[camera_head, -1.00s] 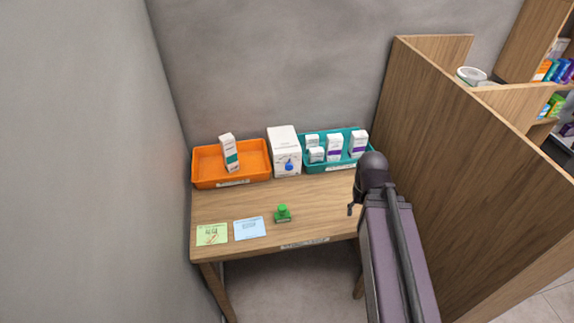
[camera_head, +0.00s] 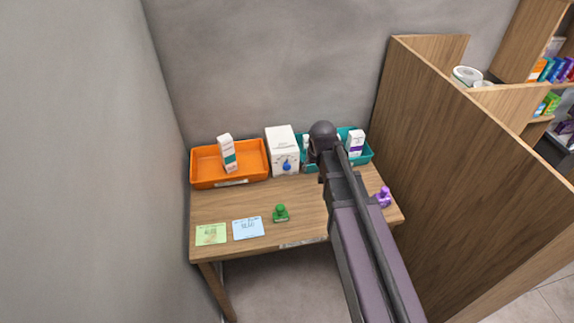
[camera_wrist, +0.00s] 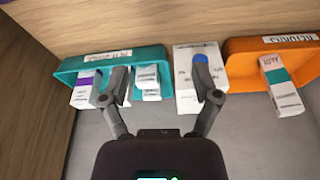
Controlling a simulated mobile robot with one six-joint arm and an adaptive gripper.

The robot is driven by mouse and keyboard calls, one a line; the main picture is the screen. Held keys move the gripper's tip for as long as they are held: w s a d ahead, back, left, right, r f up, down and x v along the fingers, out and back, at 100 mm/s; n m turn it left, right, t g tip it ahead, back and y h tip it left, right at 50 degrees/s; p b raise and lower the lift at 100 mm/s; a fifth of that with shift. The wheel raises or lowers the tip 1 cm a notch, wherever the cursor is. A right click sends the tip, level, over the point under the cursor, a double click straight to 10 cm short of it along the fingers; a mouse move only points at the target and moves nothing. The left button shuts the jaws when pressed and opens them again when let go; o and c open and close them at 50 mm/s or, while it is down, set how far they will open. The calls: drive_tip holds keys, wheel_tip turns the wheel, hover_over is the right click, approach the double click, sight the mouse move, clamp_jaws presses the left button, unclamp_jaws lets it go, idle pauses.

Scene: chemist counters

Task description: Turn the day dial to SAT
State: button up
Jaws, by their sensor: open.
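The day dial is a blue knob (camera_head: 286,166) on the front of a white box (camera_head: 281,145) at the back of the desk, between the two trays. In the wrist view the blue knob (camera_wrist: 200,58) is near the upper middle, partly behind one finger, on the white box (camera_wrist: 186,91). Its day marks are too small to read. My gripper (camera_wrist: 160,84) is open and empty. Its right finger overlaps the knob in the picture; I cannot tell whether they touch. In the head view my arm hides the gripper.
An orange tray (camera_head: 206,179) with one carton stands left of the box. A teal tray (camera_head: 366,157) with several cartons stands right, partly behind my arm. A green stamp (camera_head: 281,213), a purple stamp (camera_head: 383,197) and two cards lie in front. A wooden partition (camera_head: 470,150) rises at right.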

drive_tip(key=n+t, duration=0.1)
approach(287, 165)
drive_tip(key=v, duration=0.3)
drive_tip(key=shift+s+d+y, duration=0.25)
drive_tip(key=shift+d+y, duration=0.05)
drive_tip(key=shift+d, duration=0.05)
drive_tip(key=shift+f, duration=0.15)
drive_tip(key=b+x, duration=1.2)
drive_tip(key=x, duration=0.1)
drive_tip(key=shift+w+f, duration=0.2)
drive_tip(key=shift+w, duration=0.1)
clamp_jaws()
